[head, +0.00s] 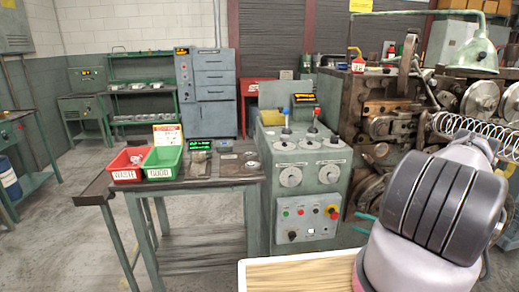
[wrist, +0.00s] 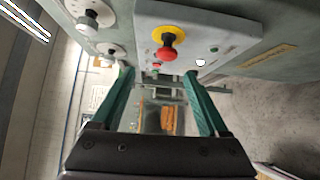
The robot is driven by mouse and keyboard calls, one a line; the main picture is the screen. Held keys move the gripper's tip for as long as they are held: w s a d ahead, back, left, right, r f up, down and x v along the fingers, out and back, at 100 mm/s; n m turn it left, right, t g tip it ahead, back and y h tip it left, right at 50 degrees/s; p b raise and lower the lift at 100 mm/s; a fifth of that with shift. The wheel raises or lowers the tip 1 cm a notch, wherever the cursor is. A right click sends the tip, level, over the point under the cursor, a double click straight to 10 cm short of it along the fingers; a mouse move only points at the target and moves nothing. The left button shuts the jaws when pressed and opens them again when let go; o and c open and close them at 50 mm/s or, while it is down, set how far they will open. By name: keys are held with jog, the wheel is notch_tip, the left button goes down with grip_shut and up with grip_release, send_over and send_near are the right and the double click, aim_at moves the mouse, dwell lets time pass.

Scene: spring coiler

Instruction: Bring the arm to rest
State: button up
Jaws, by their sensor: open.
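My gripper (wrist: 158,76) shows in the wrist view with its two green fingers spread apart and nothing between them. In the head view only its teal fingertips (head: 363,224) show, left of my grey and black arm, which hides the rest. The fingers are near the front of the green control cabinet (head: 306,180). A red mushroom button on a yellow collar (wrist: 168,42) is above the fingers in the wrist view. It also shows on the cabinet's lower panel (head: 333,211). I cannot tell how far the fingers are from the panel.
The coiler machine (head: 385,125) and a coiled spring (head: 465,126) are at the right, close to my arm. A bench (head: 195,190) at the left holds a red bin (head: 128,174) and a green bin (head: 161,172). Open floor (head: 75,225) lies at the left.

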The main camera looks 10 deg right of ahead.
jog(key=w+a+r+n+g+h, duration=0.1)
jog(key=a+r+n+g, duration=0.3)
jog(key=r+n, duration=0.55)
jog(key=w+a+r+n+g+h, duration=0.1)
jog(key=a+r+n+g+h, duration=0.25)
jog(key=r, duration=1.05)
jog(key=w+a+r+n+g+y, duration=0.1)
jog(key=a+r+n+g, duration=0.3)
jog(key=r+n, duration=0.6)
jog(key=s+a+r+n+t+h, duration=0.3)
jog(key=s+a+r+n, duration=0.3)
jog(key=s+r, duration=0.5)
jog(key=s+a+r+n+t+h, duration=0.4)
jog(key=s+a+r+n+h, duration=0.1)
jog(key=s+r+n, duration=0.5)
notch_tip(320, 180, up, 3)
jog(key=shift+s+a+r+n, duration=0.15)
jog(key=shift+s+a+n, duration=0.2)
jog(key=shift+s, duration=0.6)
